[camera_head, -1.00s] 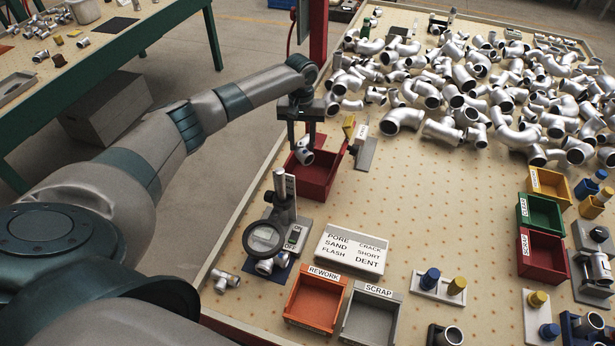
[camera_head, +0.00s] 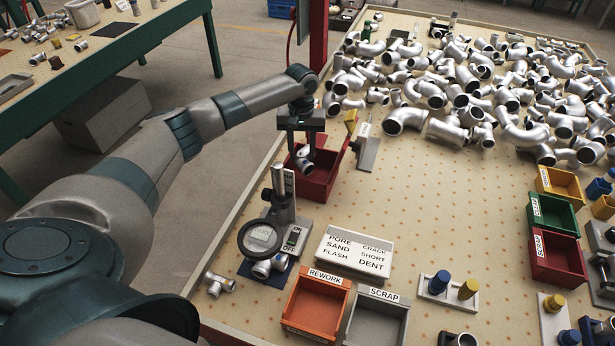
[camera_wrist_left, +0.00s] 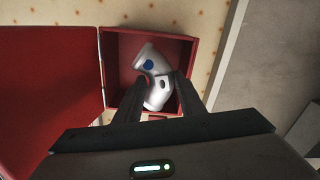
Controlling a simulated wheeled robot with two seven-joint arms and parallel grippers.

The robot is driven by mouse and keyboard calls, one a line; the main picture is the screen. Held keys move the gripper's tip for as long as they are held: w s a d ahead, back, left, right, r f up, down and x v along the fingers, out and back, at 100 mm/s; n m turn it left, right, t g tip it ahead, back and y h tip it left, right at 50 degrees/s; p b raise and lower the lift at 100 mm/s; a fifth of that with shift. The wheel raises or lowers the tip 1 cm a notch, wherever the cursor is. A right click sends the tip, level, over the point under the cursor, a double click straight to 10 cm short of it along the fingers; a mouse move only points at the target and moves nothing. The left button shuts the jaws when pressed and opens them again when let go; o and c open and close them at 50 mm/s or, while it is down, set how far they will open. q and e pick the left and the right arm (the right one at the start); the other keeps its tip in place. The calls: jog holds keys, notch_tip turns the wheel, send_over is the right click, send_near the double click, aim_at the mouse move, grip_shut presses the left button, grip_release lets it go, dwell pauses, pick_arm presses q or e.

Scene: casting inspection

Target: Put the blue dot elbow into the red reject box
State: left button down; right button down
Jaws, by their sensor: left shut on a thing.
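The blue dot elbow (camera_wrist_left: 152,76) is a silver bent pipe fitting with a blue dot on its side, seen in the left wrist view. My left gripper (camera_head: 303,158) is shut on it. The elbow also shows between the fingers in the head view (camera_head: 305,165). The red reject box (camera_head: 320,184) lies below, with its red lid open; in the left wrist view the box (camera_wrist_left: 187,48) frames the elbow. The elbow appears over the box opening; its exact height above the floor of the box is hard to tell. My right gripper is not in view.
A magnifier stand (camera_head: 263,238) stands in front of the box. An orange rework bin (camera_head: 318,305) and a grey scrap bin (camera_head: 376,318) sit near the front edge. A large heap of silver pipe fittings (camera_head: 470,90) covers the back. The middle of the table is clear.

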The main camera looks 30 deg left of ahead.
pick_arm(q)
jog(key=c, duration=1.1)
grip_release()
notch_tip(320, 180, up, 18)
jog(key=b, duration=0.4)
jog(key=shift+f, duration=0.25)
